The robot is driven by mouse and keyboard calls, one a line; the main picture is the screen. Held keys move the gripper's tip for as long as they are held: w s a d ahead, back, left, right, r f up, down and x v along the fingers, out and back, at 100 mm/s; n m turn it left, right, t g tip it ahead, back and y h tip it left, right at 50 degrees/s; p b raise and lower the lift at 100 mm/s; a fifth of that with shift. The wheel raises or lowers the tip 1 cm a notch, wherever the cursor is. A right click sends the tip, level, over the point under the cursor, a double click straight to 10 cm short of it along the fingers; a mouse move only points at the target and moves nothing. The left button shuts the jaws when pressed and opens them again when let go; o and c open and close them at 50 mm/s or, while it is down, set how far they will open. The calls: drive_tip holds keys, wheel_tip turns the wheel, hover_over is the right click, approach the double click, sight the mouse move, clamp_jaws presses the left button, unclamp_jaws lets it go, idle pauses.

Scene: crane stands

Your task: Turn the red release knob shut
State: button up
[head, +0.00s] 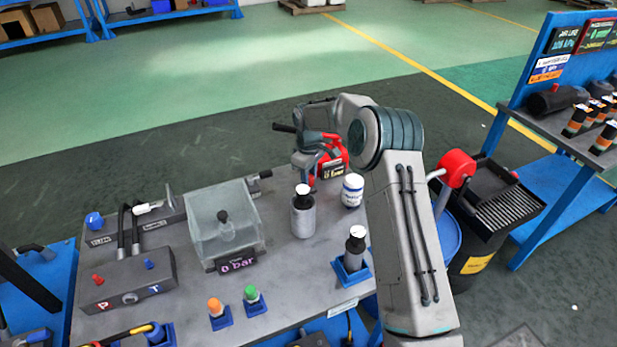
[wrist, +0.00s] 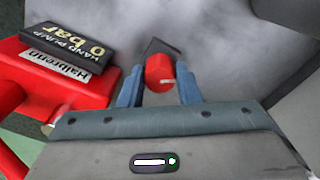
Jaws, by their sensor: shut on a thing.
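The red release knob (wrist: 159,72) shows in the wrist view between the two blue fingers of my gripper (wrist: 158,88). The fingers are closed on its sides. A short pale mark lies on the knob's face, and a dark block sits behind it. The red hand pump (wrist: 65,80) is beside it on the left, with a "Halbrenn" label and a black display reading "HAND PUMP 0 bar". In the head view the hand pump (head: 331,163) stands at the bench's far edge. My gripper reaches down over it there, and the knob is hidden.
On the grey bench (head: 180,310) stand a clear box (head: 225,225) with a "0 bar" display, a grey cylinder (head: 303,215), a white jar (head: 352,190) and a dark bottle (head: 354,250). A black bin (head: 485,220) stands right of my arm.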

drive_tip(key=n, duration=0.5)
drive_tip(key=shift+n, duration=0.3)
drive_tip(key=n, duration=0.5)
drive_tip(key=shift+a+r+n, duration=0.1)
drive_tip(key=shift+n, duration=0.2)
drive_tip(key=o, duration=1)
wheel_tip(320, 180, up, 14)
drive_tip(key=shift+f+b, duration=0.15)
drive_tip(key=shift+b, duration=0.25)
